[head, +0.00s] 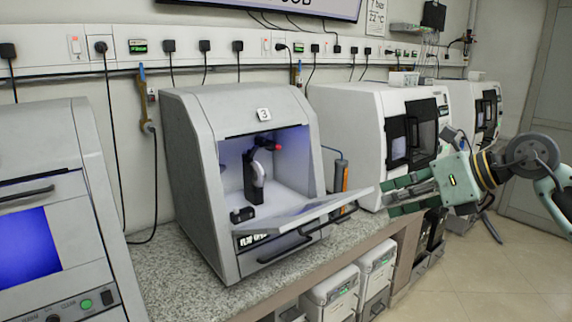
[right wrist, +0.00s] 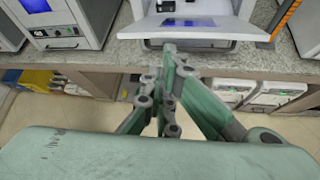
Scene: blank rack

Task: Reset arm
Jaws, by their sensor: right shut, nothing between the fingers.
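My right gripper (head: 388,198) comes in from the right in the head view, its green fingers pointing left. It hangs in the air near the front right corner of the open door of the machine marked 3 (head: 200,170). Whether it touches the door cannot be told. In the right wrist view the gripper (right wrist: 170,50) shows its fingers drawn together at the tips, with nothing held. It points toward the bench edge. My left gripper is in neither view.
The machine's flap door (head: 310,208) is open and sticks out over the grey speckled bench (head: 185,270). A black device with a red tip (head: 254,175) stands inside. Another machine with a blue window (head: 50,200) is at left; white machines (head: 350,120) stand right. The floor (head: 500,265) at right is clear.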

